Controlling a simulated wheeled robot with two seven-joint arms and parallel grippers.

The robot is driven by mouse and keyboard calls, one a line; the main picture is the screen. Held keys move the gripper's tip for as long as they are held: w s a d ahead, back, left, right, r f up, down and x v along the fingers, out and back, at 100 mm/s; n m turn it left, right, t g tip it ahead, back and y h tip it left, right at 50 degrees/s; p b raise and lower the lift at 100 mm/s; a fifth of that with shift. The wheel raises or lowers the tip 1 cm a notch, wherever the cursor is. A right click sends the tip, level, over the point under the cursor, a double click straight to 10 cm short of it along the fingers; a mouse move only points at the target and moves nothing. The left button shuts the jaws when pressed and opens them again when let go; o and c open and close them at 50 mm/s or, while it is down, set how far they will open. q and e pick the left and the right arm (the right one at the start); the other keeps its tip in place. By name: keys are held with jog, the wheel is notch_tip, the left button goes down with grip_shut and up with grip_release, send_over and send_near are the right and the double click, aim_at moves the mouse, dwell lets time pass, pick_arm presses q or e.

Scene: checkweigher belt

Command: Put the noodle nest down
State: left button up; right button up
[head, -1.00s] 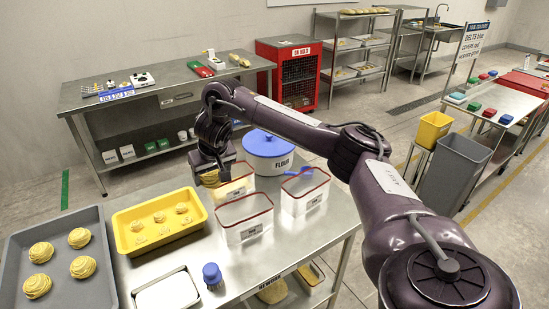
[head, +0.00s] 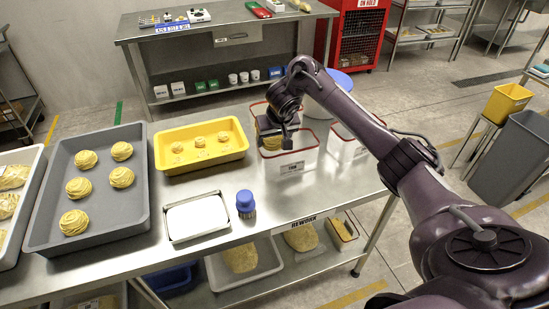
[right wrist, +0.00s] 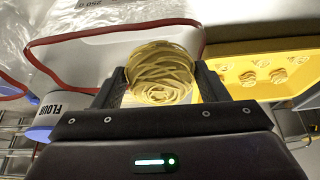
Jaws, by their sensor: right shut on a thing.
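My right gripper (head: 274,138) is shut on a noodle nest (head: 265,127), a coiled pale-yellow bundle. In the right wrist view the nest (right wrist: 160,75) sits between the two fingers. In the head view it is at the left part of a white, red-rimmed bin (head: 292,163); whether it is above, inside or behind the rim I cannot tell. A grey tray (head: 50,225) at left carries several larger nests. A yellow tray (head: 205,166) holds several small nests. My left gripper is not in view.
A second red-rimmed bin (head: 345,150) stands to the right, with the blue-lidded flour tub (head: 340,80) behind my arm. A shallow metal tray (head: 197,217) and a blue-topped brush (head: 246,203) stand in front. Bare steel tabletop shows at front right.

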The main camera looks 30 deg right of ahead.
aim_at(274, 150)
notch_tip(274, 150, down, 5)
jog(key=shift+s+d+r+b, duration=0.1)
jog(key=shift+s+b, duration=0.05)
jog(key=shift+b, duration=0.3)
jog(key=shift+f, duration=0.65)
jog(key=o, duration=1)
jog(key=shift+o, duration=0.2)
jog(key=shift+r, duration=0.1)
